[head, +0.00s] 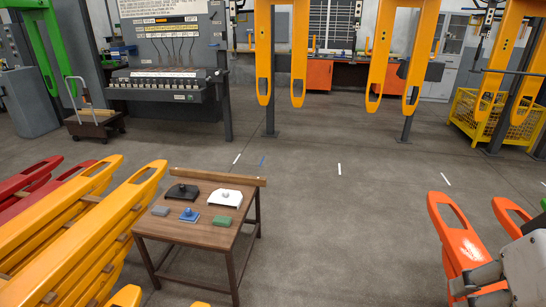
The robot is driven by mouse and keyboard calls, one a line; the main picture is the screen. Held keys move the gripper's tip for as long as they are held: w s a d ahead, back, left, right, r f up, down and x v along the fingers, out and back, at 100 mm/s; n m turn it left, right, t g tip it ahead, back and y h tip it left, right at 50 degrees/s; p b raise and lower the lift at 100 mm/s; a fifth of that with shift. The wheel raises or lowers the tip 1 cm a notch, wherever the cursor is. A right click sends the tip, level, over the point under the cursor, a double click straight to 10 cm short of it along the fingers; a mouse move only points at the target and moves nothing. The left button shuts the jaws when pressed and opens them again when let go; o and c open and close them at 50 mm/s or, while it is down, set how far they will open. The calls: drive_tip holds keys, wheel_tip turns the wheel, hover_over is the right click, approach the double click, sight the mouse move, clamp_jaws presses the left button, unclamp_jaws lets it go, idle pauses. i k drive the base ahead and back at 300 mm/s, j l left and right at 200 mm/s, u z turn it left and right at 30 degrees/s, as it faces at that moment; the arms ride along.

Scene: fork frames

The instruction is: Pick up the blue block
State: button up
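The blue block (189,219) sits near the front middle of a small brown wooden table (163,234). It is a flat blue piece with a small rounded knob on top. My gripper (463,286) is at the lower right edge, far to the right of the table, with its grey and white body partly cut off by the frame. Its two fingers point left with a gap between them, and nothing shows in the gap. The blue block stands free of the gripper.
Around the blue block lie a grey block (160,210), a green block (222,221), a black knobbed piece (182,192) and a white knobbed piece (225,198). A wooden strip (218,177) edges the table's back. Yellow forks (85,245) stand close at left; orange forks (455,235) at right. Floor between is clear.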

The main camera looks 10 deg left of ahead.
sight(189, 217)
drive_tip(key=i+u, duration=0.1)
drive_tip(key=i, duration=0.85)
drive_tip(key=i+l, duration=0.15)
drive_tip(key=i, duration=0.8)
drive_tip(key=i+u, duration=0.75)
drive_tip(key=i+l+u, duration=0.25)
drive_tip(key=i+u, duration=0.15)
drive_tip(key=u, duration=1.15)
